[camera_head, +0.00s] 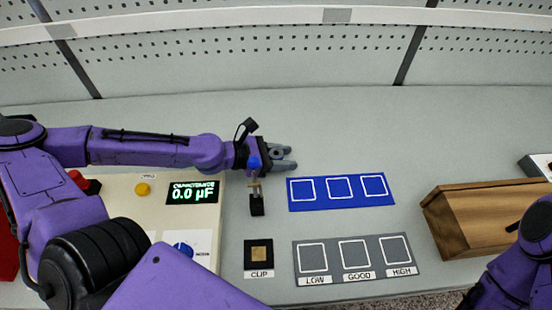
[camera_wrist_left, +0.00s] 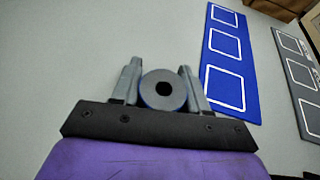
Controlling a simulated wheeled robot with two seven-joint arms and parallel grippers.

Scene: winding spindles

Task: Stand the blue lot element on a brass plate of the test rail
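My left gripper (camera_head: 288,158) is over the bench, just above and left of the blue mat in the head view. In the left wrist view its fingers (camera_wrist_left: 160,85) stand on both sides of a round grey-faced element with a dark centre hole and a thin blue rim (camera_wrist_left: 148,99). It appears gripped between them; its face also shows in the head view (camera_head: 275,152). A small brass plate (camera_head: 261,252) sits in a black square pad labelled "CLIP" or "CUP". A black post (camera_head: 257,207) with a brass-coloured upper part stands behind it, partly under the gripper. My right gripper is out of view.
The blue mat (camera_head: 313,206) has three empty white squares. The grey mat (camera_head: 330,256) has empty LOW, GOOD and HIGH squares. The meter (camera_head: 193,192) reads 0.0 µF at left. A wooden box (camera_head: 480,218) stands at right. The back of the bench is clear.

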